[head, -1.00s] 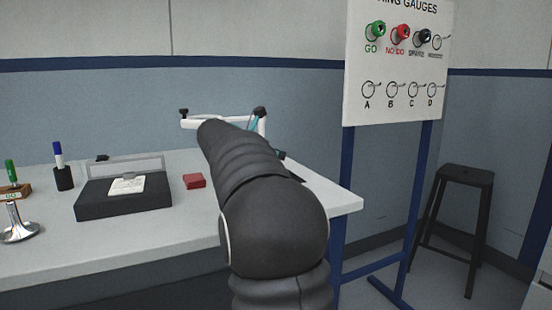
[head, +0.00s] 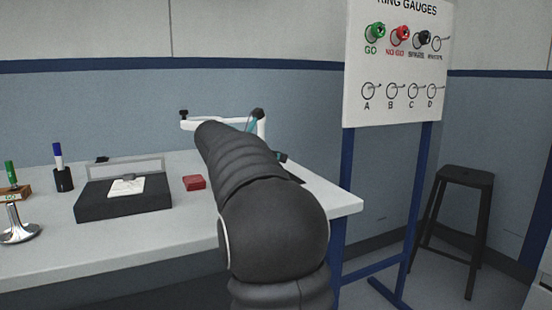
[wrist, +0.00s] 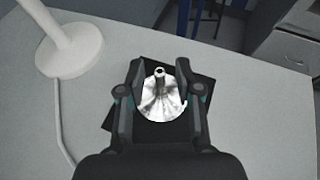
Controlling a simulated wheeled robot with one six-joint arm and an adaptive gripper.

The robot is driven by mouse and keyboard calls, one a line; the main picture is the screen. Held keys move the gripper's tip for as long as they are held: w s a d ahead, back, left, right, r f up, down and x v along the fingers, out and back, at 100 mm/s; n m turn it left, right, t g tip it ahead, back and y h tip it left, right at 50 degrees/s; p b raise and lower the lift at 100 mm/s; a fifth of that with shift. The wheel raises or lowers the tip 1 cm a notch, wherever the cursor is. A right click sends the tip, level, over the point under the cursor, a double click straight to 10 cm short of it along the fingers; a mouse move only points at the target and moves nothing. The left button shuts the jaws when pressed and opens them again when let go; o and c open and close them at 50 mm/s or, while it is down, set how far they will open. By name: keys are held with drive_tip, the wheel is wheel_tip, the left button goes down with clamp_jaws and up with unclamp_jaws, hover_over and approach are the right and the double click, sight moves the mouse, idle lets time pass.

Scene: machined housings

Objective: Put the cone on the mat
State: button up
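In the wrist view, the cone (wrist: 162,101) is a shiny silver piece with a narrow tip and a wide round base. It appears upright over the dark mat (wrist: 147,134), which shows around it and lies on the grey table. My gripper (wrist: 161,67) has one finger on each side of the cone. Its fingers are apart, with a gap visible beside the narrow tip. Whether a finger touches the wide base is hard to tell. In the head view, my arm hides the cone and nearly all of the mat.
A white lamp base (wrist: 69,52) with a cord stands left of the mat. On the table (head: 110,244) are a red block (head: 194,183), a black box (head: 120,203), a pen holder (head: 64,180) and a chrome stand (head: 17,232). A gauge board (head: 395,70) and a stool (head: 464,178) stand right.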

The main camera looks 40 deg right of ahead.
drive_tip(key=v, duration=1.1)
drive_tip(key=shift+a, duration=0.15)
